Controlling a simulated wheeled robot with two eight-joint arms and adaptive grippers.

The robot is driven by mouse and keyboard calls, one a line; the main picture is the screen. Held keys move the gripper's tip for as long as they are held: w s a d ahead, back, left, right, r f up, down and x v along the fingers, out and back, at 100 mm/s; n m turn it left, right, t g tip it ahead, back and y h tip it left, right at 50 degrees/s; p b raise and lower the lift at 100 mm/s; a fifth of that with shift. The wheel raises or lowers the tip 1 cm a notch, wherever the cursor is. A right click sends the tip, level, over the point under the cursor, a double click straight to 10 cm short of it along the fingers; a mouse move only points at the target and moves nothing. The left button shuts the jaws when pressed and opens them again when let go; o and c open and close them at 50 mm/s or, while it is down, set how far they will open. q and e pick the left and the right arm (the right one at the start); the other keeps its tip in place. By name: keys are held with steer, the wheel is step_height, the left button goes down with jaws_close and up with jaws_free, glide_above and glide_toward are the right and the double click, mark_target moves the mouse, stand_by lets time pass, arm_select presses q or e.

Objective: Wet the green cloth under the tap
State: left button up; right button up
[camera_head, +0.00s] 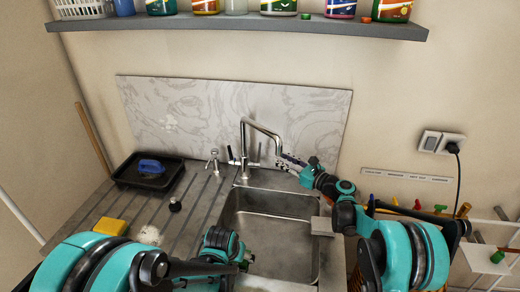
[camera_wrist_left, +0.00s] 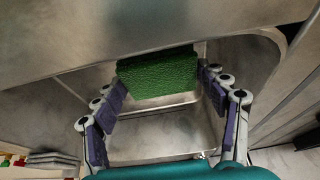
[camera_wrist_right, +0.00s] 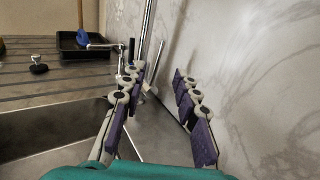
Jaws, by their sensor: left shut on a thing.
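The green cloth (camera_wrist_left: 158,74) is between the fingertips of my left gripper (camera_wrist_left: 160,82), which is shut on it. In the left wrist view the steel sink (camera_wrist_left: 165,125) is behind it. In the head view the left arm reaches over the sink (camera_head: 272,250), and the left fingers are mostly hidden. The chrome tap (camera_head: 245,150) stands at the sink's back edge, its spout bent to the right. My right gripper (camera_head: 288,162) is just right of the spout. In the right wrist view its fingers (camera_wrist_right: 160,76) are spread and empty, with the tap pipe (camera_wrist_right: 149,30) beyond them.
A marble splashback (camera_head: 200,110) stands close behind the tap and right gripper. A smaller tap (camera_head: 212,160), a black stopper (camera_head: 175,205), a yellow sponge (camera_head: 110,227) and a black tray (camera_head: 150,174) with a blue brush are on the drainer. A shelf of bottles (camera_head: 240,27) hangs above.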

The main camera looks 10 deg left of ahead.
arm_select(q)
steer(key=shift+f, duration=0.1)
step_height(320, 180, down, 2)
steer(key=b, duration=0.2)
steer(key=shift+f+b, duration=0.25)
steer(key=shift+b, duration=0.05)
arm_select(e)
glide_above(260, 162)
steer(key=shift+s+f+m, duration=0.1)
steer(key=shift+f+m, duration=0.1)
steer(key=shift+m, duration=0.1)
jaws_close()
